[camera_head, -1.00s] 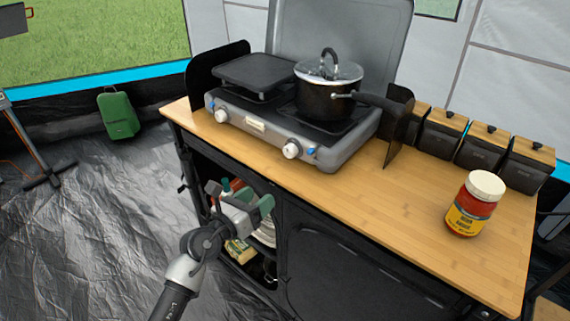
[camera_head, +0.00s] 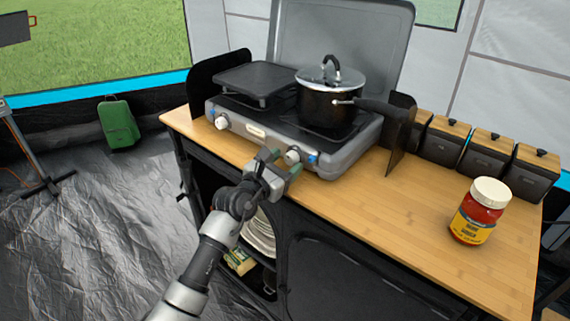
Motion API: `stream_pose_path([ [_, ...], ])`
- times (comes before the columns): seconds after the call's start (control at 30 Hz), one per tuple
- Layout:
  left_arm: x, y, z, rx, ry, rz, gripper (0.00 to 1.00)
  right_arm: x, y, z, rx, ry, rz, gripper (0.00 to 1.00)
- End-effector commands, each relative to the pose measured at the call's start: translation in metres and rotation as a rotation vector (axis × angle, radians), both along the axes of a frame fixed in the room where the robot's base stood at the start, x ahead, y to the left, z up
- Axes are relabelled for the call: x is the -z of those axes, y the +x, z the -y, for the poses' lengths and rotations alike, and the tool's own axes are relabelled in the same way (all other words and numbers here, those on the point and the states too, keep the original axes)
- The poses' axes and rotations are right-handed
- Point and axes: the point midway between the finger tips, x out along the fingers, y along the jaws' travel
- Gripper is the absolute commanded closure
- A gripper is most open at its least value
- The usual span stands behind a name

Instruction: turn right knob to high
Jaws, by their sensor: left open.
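The grey camping stove (camera_head: 340,160) stands on the wooden counter. Its right knob (camera_head: 292,156) is a white dial at the right of the front panel, and its left knob (camera_head: 222,122) is a similar dial at the left. My left gripper (camera_head: 281,167) is open, with its fingers just in front of and slightly below the right knob. I cannot tell whether a finger touches the knob, and part of the knob's lower edge is hidden by the gripper. My right gripper is not in view.
A black pot (camera_head: 328,104) with a glass lid sits on the right burner, its handle pointing right. A black griddle (camera_head: 254,82) covers the left burner. A jar with a white lid (camera_head: 480,212) stands at the counter's right. The counter's middle is clear.

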Motion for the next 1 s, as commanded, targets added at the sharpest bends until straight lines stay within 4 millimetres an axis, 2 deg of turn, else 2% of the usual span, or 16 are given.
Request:
stream_pose_path([
  [0.33,0.0,0.003,0.002,0.0,0.0,0.0,0.41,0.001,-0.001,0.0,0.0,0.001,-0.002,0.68],
  [0.6,0.0,0.003,0.002,0.0,0.0,0.0,0.83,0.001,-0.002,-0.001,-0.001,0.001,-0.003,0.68],
  [0.67,0.0,0.003,0.002,0.0,0.001,-0.001,0.89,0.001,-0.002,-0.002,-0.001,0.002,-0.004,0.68],
  [0.83,-0.004,0.003,0.002,0.0,-0.034,-0.03,0.89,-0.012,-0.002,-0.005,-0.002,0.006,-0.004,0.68],
  [1.0,-0.008,0.003,0.002,0.0,-0.168,-0.129,0.89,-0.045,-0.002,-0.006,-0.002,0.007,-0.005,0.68],
])
